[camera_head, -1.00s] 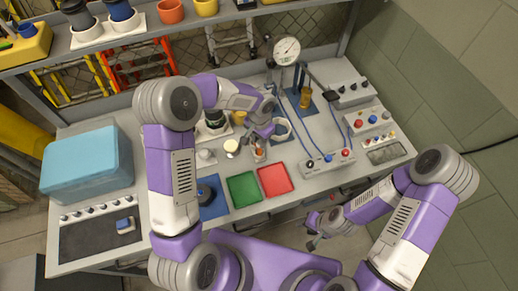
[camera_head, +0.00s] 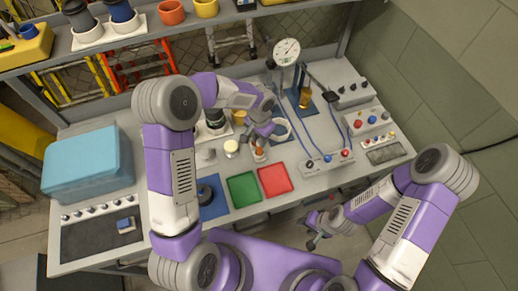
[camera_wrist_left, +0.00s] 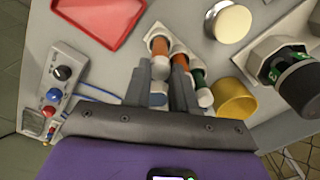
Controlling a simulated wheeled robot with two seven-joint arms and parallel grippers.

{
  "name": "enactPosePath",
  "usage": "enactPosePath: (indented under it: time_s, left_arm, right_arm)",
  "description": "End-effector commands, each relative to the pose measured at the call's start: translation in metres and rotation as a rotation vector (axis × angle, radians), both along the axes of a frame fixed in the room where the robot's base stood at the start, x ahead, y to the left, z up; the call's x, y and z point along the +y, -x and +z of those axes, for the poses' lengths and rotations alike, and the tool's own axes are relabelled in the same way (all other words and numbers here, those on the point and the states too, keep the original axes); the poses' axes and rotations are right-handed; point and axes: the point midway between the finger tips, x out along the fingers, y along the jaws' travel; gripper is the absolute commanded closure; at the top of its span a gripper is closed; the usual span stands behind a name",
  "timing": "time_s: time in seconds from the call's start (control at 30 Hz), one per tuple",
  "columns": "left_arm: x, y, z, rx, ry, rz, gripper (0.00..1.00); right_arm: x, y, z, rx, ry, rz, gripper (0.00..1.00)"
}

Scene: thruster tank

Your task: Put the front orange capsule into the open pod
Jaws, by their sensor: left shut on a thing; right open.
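My left gripper (camera_head: 260,145) reaches down over the bench, and its fingers (camera_wrist_left: 160,72) are shut on an orange and white capsule (camera_wrist_left: 160,58) in the left wrist view. The capsule's lower end sits at a pale holder. Another orange capsule (camera_wrist_left: 180,55) and a green and white capsule (camera_wrist_left: 198,82) stand beside it, partly hidden by a finger. My right gripper (camera_head: 315,236) is open and empty in front of the bench.
A yellow cup (camera_wrist_left: 235,98) stands close to the capsules. A cream round lid (camera_head: 232,146) is left of the gripper. Red (camera_head: 275,180) and green (camera_head: 243,189) trays lie in front. A switch box (camera_head: 327,163) with blue cables is to the right.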

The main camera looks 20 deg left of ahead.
Motion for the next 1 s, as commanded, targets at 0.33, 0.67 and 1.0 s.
enactPosePath:
  time_s: [0.33, 0.67, 1.0]
  left_arm:
    - [0.0, 0.0, 0.013, -0.001, 0.0, 0.0, 0.92]
    - [0.0, 0.0, 0.033, -0.001, 0.0, 0.0, 0.92]
    - [0.0, 0.0, 0.053, -0.001, 0.0, 0.0, 0.92]
  right_arm:
    - [0.0, 0.0, 0.009, 0.0, 0.0, 0.0, 0.57]
    - [0.0, 0.0, 0.022, 0.0, 0.0, 0.0, 0.57]
    - [0.0, 0.0, 0.035, 0.0, 0.0, 0.0, 0.57]
